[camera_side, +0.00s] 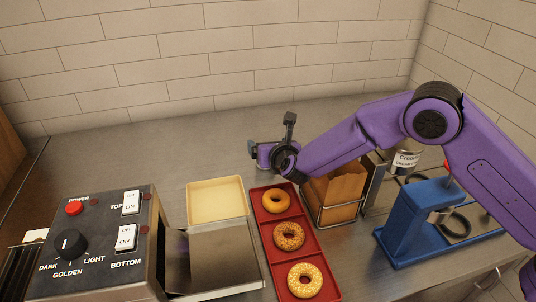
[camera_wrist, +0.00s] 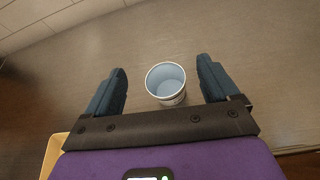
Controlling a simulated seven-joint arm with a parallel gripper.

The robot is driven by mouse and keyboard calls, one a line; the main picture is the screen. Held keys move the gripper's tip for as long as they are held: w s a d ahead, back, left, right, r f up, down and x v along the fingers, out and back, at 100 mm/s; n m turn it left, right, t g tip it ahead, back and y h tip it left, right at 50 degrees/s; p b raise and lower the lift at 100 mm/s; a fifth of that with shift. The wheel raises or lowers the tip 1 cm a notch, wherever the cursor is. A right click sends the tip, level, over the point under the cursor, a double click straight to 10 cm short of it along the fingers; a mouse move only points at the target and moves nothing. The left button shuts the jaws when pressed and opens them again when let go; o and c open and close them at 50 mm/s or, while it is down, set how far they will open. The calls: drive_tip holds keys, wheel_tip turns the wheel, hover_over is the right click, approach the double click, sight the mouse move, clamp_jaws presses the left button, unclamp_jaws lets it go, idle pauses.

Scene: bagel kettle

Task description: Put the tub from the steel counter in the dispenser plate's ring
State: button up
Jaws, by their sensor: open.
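The tub (camera_wrist: 165,86), white-rimmed with a pale blue inside, stands upright and open on the steel counter in the wrist view. My gripper (camera_wrist: 163,75) is open, with one dark blue finger to each side of the tub in that view; a gap to the tub shows on both sides. In the side view my gripper (camera_side: 266,154) is over the counter's back middle, and I cannot make out this tub there. The blue dispenser (camera_side: 405,225) is at the right, with a dark ring (camera_side: 457,223) at its plate. The ring looks empty.
A red tray (camera_side: 308,254) holds three bagels. A cream tray (camera_side: 216,203), a toaster (camera_side: 98,245) and a bag (camera_side: 338,188) in a wire holder stand nearby. A labelled container (camera_side: 407,160) shows behind my arm. The back-left counter (camera_side: 130,150) is clear.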

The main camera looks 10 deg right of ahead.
drive_tip(key=shift+o, duration=0.3)
drive_tip(key=shift+r, duration=1.6)
